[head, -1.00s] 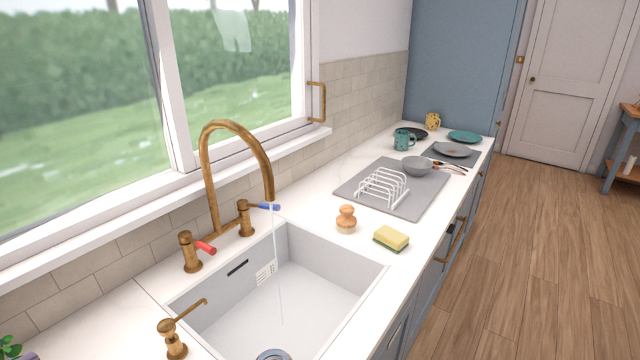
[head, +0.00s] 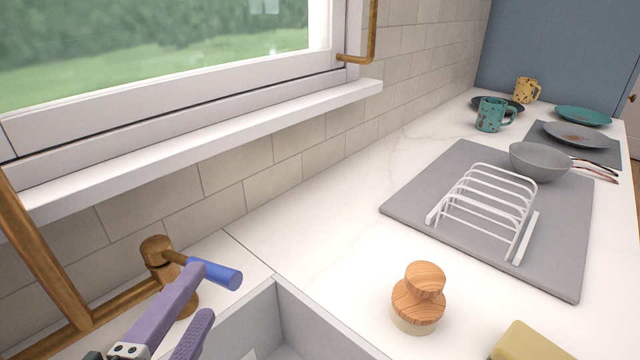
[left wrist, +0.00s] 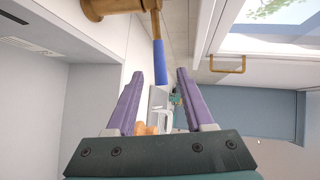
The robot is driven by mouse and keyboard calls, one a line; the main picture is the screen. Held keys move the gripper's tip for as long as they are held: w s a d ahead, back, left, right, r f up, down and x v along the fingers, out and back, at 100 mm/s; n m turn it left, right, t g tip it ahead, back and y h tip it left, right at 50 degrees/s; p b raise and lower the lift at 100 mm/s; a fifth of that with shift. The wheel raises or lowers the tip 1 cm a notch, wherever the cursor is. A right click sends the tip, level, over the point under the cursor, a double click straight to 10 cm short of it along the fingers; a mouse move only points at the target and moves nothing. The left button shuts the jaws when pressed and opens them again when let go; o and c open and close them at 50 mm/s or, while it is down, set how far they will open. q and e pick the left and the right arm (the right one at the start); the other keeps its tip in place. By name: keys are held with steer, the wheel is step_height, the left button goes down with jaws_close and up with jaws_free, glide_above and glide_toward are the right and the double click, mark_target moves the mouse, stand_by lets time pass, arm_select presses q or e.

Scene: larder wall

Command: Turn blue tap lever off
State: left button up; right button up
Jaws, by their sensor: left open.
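The blue tap lever (head: 222,276) sticks out to the right from the brass tap body (head: 160,252) behind the sink's corner. My left gripper (head: 207,293) is open, with purple fingers, right at the lever; one finger covers part of it in the head view. In the left wrist view the blue lever (left wrist: 161,62) lies between and just beyond the two fingertips of my left gripper (left wrist: 160,76). I cannot tell whether a finger touches it. The brass spout pipe (head: 40,260) is only partly in view, and its outlet and any water are out of sight. My right gripper is not in view.
The sink rim (head: 262,300) is close below the gripper. A wooden brush (head: 418,295) and a yellow sponge (head: 525,343) stand on the counter to the right. Beyond are a white rack (head: 488,208) on a grey mat (head: 420,190). The window sill (head: 200,145) runs behind the tap.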

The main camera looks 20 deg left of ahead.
arm_select(q)
steer(key=p+x, duration=0.1)
steer(key=x, duration=0.8)
jaws_close()
stand_by(1.3)
